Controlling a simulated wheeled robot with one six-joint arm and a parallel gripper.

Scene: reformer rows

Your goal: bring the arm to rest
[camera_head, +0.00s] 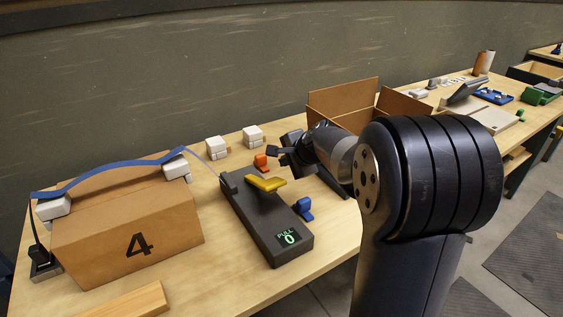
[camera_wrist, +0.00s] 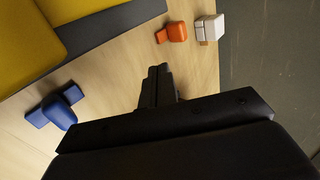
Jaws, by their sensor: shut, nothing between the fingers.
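My gripper (camera_head: 281,152) is above the bench near its middle, at the end of my dark arm. In the wrist view my gripper (camera_wrist: 158,75) shows its two fingers together with nothing between them. It is apart from the black device (camera_head: 262,216), which has a yellow handle (camera_head: 266,184) and a green display reading "PULL 0". An orange piece (camera_head: 260,162) lies close to the gripper in the head view. A blue piece (camera_head: 304,208) lies to the right of the device. Both also show in the wrist view, the orange one (camera_wrist: 177,33) and the blue one (camera_wrist: 58,113).
A cardboard box (camera_head: 120,262) marked 4 stands at left with a blue strap (camera_head: 110,173) over it. White blocks (camera_head: 215,148) sit behind the device. An open cardboard box (camera_head: 345,97) is behind my arm. A wooden strip (camera_head: 140,302) lies at the front edge.

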